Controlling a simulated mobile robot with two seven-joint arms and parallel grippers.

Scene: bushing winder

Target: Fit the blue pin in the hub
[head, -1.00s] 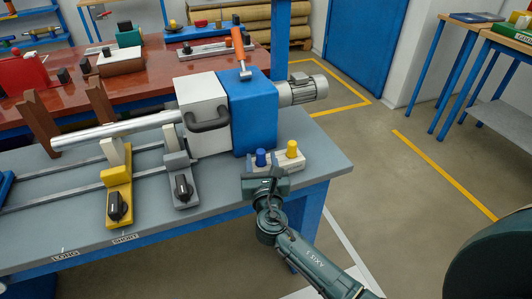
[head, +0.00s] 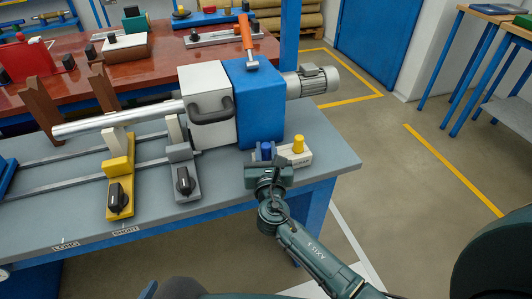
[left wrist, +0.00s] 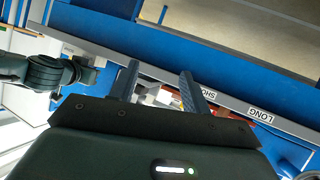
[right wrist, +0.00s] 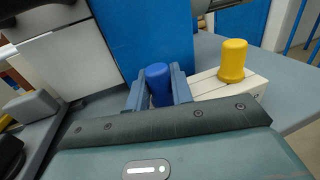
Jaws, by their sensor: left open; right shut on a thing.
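The blue pin (right wrist: 159,84) stands upright between the fingers of my right gripper (right wrist: 158,90) in the right wrist view. My right gripper is shut on it. In the head view the blue pin (head: 266,150) shows at the white block, with my right gripper (head: 266,160) around it. A yellow pin (right wrist: 232,61) stands on the white block (right wrist: 252,88) just right of it. I cannot tell whether the blue pin still sits in the block. My left gripper (left wrist: 160,88) is open and empty near the bench's front edge. I cannot make out the hub.
The blue and white winder housing (head: 254,105) stands just behind the pins, with a grey motor (head: 313,82) at its right. A long metal shaft (head: 120,118) runs left over yellow (head: 120,185) and grey (head: 182,172) supports. The bench's right end (head: 335,160) is clear.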

